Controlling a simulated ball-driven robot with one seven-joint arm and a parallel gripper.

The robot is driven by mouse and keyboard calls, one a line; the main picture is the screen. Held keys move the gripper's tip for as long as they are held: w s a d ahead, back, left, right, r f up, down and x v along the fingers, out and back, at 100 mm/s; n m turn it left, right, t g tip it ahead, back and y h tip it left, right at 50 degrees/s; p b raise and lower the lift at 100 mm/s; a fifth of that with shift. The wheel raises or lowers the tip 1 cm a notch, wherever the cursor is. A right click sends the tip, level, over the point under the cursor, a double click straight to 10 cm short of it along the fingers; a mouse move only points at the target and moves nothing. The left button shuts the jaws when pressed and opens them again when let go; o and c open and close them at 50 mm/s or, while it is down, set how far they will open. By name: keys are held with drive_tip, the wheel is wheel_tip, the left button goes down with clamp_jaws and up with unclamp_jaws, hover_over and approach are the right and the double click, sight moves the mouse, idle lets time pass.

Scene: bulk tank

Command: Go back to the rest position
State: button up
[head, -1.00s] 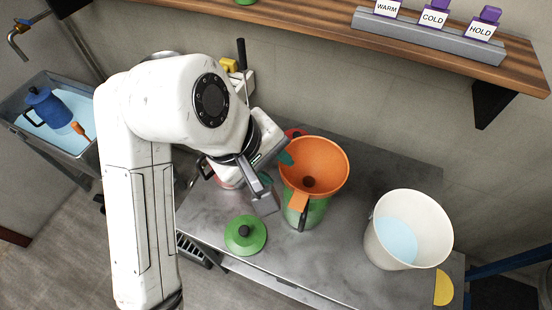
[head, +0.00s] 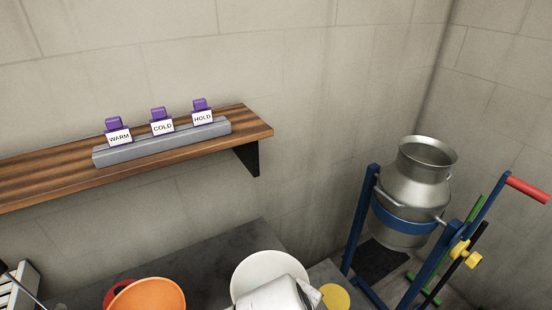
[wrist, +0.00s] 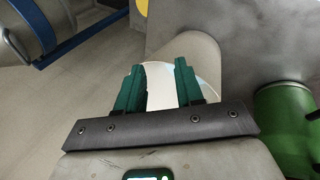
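My gripper (wrist: 157,90) shows in the wrist view with its two teal fingers apart. Nothing is visibly held between them. Behind the fingers is the white bucket (wrist: 190,50), with pale blue and white showing in the gap. I cannot tell how far the fingertips are from it. In the head view a white part of my arm is at the bottom edge, in front of the bucket (head: 262,267). The fingers are not visible there.
The orange funnel (head: 148,296) stands left of the bucket on the grey counter (head: 200,262). A green container (wrist: 285,120) is at right in the wrist view. A wooden shelf (head: 50,182) runs above. A metal can (head: 412,190) hangs in a blue frame at right.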

drive_tip(key=s+d+f+m+g, duration=0.1)
drive_tip(key=s+d+f+m, duration=0.25)
drive_tip(key=d, duration=0.55)
drive_tip(key=s+d+f+m+g, duration=0.15)
drive_tip(key=d+f, duration=0.25)
drive_tip(key=d, duration=0.4)
drive_tip(key=s+d+f+m+y, duration=0.1)
drive_tip(key=s+d+f+m, duration=0.2)
drive_tip(key=s, duration=0.5)
drive_tip(key=s+d+f+m+g+y, duration=0.1)
drive_tip(key=s+d+f+m, duration=0.2)
drive_tip(key=s, duration=0.5)
drive_tip(key=shift+s+d+m, duration=0.3)
drive_tip(key=shift+d, duration=0.05)
